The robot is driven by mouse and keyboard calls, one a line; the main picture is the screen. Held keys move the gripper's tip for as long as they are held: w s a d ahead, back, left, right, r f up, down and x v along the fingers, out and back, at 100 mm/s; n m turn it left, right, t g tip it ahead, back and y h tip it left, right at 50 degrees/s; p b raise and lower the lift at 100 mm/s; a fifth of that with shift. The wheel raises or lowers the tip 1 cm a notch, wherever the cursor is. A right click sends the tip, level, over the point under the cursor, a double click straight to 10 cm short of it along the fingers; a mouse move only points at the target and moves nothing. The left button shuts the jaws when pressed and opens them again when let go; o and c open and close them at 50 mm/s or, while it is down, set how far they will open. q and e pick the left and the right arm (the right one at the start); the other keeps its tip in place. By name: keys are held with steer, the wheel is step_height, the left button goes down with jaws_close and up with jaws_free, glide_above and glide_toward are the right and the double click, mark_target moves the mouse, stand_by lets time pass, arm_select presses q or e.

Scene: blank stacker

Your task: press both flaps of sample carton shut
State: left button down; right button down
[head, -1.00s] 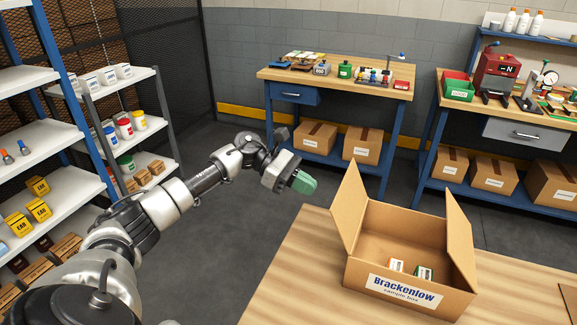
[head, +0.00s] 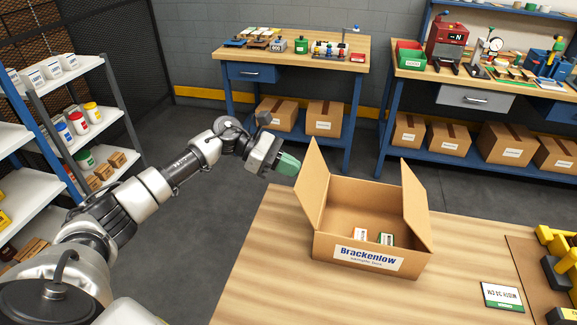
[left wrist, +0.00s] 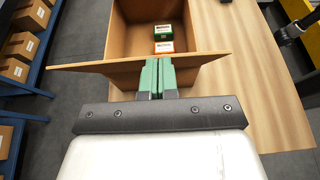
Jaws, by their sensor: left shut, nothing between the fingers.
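The sample carton (head: 335,247) stands open on the wooden table, with two small boxes (head: 372,238) inside. Its left flap (head: 311,185) and right flap (head: 416,205) both stand up, tilted a little outward. My left gripper (head: 288,164) is shut and empty, just outside the left flap near its upper part. In the left wrist view the green fingertips (left wrist: 159,78) lie against or very near that flap (left wrist: 110,68); I cannot tell if they touch. The small boxes show there beyond the flap (left wrist: 164,38). My right gripper is not in view.
The wooden table (head: 265,275) is clear left of the carton. A small label card (head: 502,296) and a yellow and black device (head: 560,262) are at the right. Shelves (head: 90,110) stand at the left, and benches (head: 375,60) stand behind.

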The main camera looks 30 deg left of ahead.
arm_select(q)
steer(key=w+d+g+y+b, duration=0.1)
steer(key=w+d+g+y, duration=0.1)
steer(key=d+y, duration=0.9)
steer(key=shift+w+d+g+y, duration=0.3)
steer(key=shift+w+d, duration=0.5)
steer(key=shift+d, duration=1.45)
steer(key=shift+r, duration=0.15)
